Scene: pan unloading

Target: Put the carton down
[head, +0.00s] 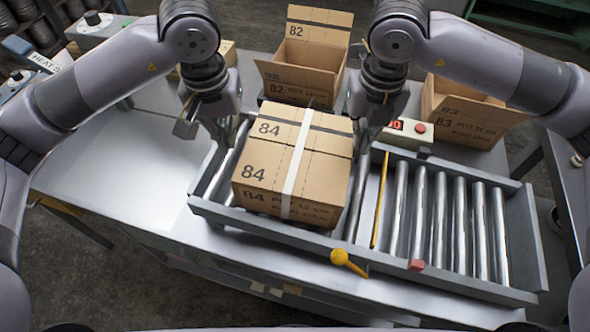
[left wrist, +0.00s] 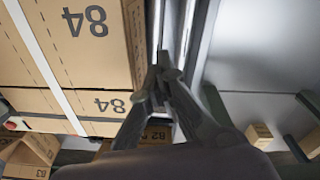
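The carton (head: 262,178), a brown box marked 84 with a white strap, is upright over the left part of the roller conveyor (head: 470,283). Its underside is hidden, so I cannot tell whether it bears fully on the rollers. The carton fills the left of the left wrist view (left wrist: 95,55). My left gripper (head: 218,135) is at its back left side; in the left wrist view its fingertips (left wrist: 162,72) are together beside the carton, with nothing seen between them. My right gripper (head: 362,140) is at the back right side; its fingertips are partly hidden.
Open cartons marked 82 (head: 300,88) and 83 (head: 468,124) stand behind the conveyor. A control box with a red button (head: 408,137) is right of my right gripper. A yellow bar (head: 380,200) crosses the rollers; a yellow knob (head: 340,257) is at the front. Rollers farther right are clear.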

